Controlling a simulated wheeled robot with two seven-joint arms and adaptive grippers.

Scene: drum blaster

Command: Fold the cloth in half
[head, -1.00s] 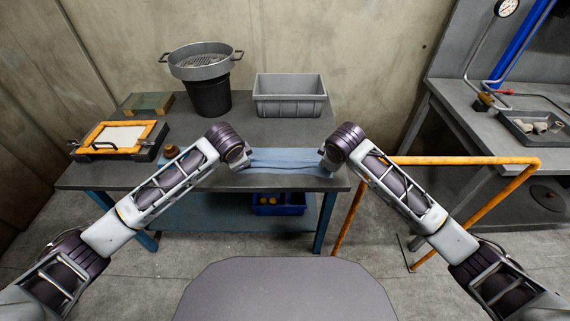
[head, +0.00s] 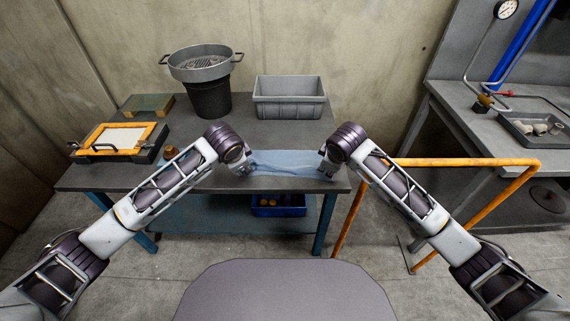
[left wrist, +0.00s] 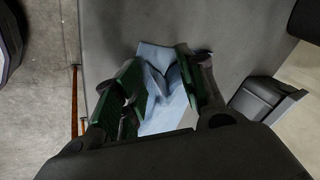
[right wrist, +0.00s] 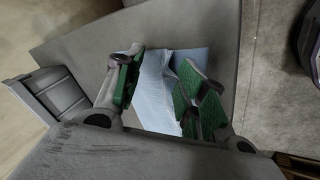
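The light blue cloth (head: 287,162) lies on the front part of the grey table, between my two grippers. A raised fold or crease shows in it in the left wrist view (left wrist: 172,112), and it also shows in the right wrist view (right wrist: 156,92). My left gripper (head: 246,168) is at the cloth's left end, its green-padded fingers apart with cloth visible between them. My right gripper (head: 327,168) is at the right end, its fingers also apart around the cloth. The fingers hide parts of the cloth's ends.
A grey bin (head: 290,108) stands behind the cloth. A black bucket with a sieve (head: 207,97) is at the back. An orange-framed screen (head: 120,138) lies at the left. A blue crate (head: 278,207) is on the lower shelf. An orange rail (head: 460,161) stands to the right.

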